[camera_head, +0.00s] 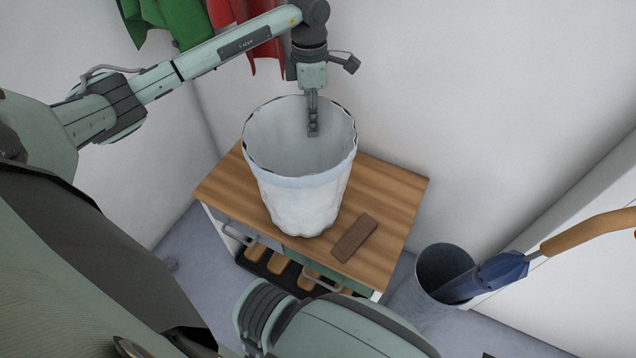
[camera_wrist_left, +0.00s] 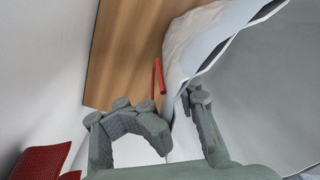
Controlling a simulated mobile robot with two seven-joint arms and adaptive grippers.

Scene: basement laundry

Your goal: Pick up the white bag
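The white bag (camera_head: 305,205) stands upright and open-mouthed on a wooden-topped cabinet (camera_head: 395,190). Its dark-edged rim is uneven, and its inside looks empty where visible. My left gripper (camera_head: 313,126) points down at the far side of the bag's mouth. In the left wrist view, the bag (camera_wrist_left: 195,45) fills the right side, and my left gripper (camera_wrist_left: 178,118) has its fingers apart. One finger is over the bag's opening and the other is outside, with the rim near the gap between them. I cannot tell whether they touch it. My right gripper is out of view.
A brown block (camera_head: 354,238) lies on the cabinet top, right of the bag. A grey bin (camera_head: 418,292) with a blue object (camera_head: 500,272) leaning in it stands on the floor at right. Green (camera_head: 180,22) and red (camera_head: 262,52) cloths hang behind my left arm. Walls are close behind.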

